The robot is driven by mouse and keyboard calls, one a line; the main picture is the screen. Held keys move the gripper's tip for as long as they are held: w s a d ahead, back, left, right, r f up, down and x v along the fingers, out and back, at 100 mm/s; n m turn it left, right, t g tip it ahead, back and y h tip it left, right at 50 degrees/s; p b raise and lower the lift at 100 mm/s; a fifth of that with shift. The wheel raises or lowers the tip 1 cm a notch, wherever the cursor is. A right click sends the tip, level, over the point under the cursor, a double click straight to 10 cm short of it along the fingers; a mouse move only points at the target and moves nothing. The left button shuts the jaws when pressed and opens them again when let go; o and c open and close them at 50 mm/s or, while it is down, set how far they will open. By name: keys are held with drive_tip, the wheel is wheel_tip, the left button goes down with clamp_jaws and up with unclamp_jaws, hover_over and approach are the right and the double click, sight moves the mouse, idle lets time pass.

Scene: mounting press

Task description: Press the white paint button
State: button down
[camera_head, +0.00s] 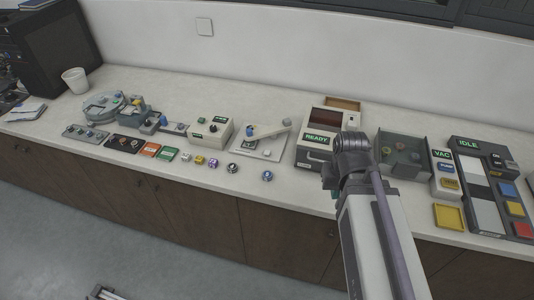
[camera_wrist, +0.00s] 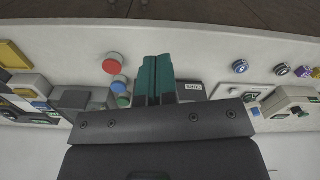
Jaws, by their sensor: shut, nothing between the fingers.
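My gripper (camera_wrist: 156,80) shows its two dark green fingers side by side and shut in the wrist view, with nothing between them. In the head view my arm hides most of it, over the counter in front of the READY machine (camera_head: 319,138). A small whitish round piece (camera_head: 186,157) sits at the left end of a row of small round pieces on the counter, well to the left of my gripper. I cannot tell whether it is the white paint button. No label for white paint is readable.
In the wrist view, red (camera_wrist: 114,63), blue (camera_wrist: 118,83) and green (camera_wrist: 123,100) round buttons are beside my fingers. A control panel marked IDLE (camera_head: 468,143) and a yellow tray (camera_head: 449,216) stand at the right. The counter's front strip (camera_head: 290,188) is partly clear.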

idle(0.4)
drive_tip(key=n+t+b, duration=0.9)
hover_over(266, 152)
wheel_tip(266, 152, down, 4)
drive_tip(key=shift+a+r, duration=0.1)
drive_tip(key=shift+s, duration=0.1)
wheel_tip(266, 152, down, 9)
drive_tip(key=b, duration=0.9)
